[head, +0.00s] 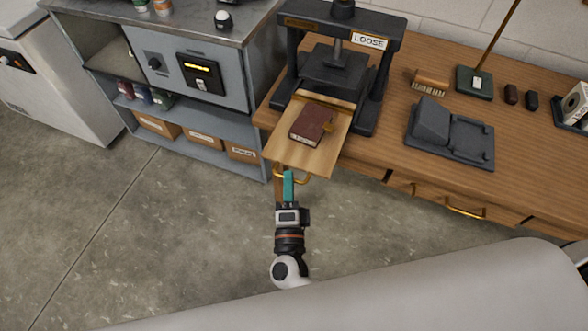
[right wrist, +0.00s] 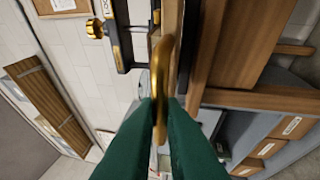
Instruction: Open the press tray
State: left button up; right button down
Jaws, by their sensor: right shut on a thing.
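The book press (head: 340,60) is a dark frame standing on the wooden bench, with a LOOSE label (head: 368,41) on its top bar. Its light wooden press tray (head: 284,150) sticks out of the press past the bench's front edge. A dark red book (head: 311,124) lies on the tray. The tray's brass handle (head: 308,178) is at its front edge and also shows in the right wrist view (right wrist: 161,75). My right gripper (head: 288,176), with green fingers, is shut on this handle; its fingertips meet around it in the right wrist view (right wrist: 160,105). My left gripper is out of view.
The floor (head: 180,220) in front is clear.

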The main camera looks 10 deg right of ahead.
jog(key=shift+s+a, duration=0.1)
jog(key=shift+s, duration=0.1)
jog(key=c, duration=1.5)
grip_release()
jog(key=shift+s, duration=0.1)
jog(key=shift+b+v, duration=1.25)
jog(key=shift+v, duration=4.7)
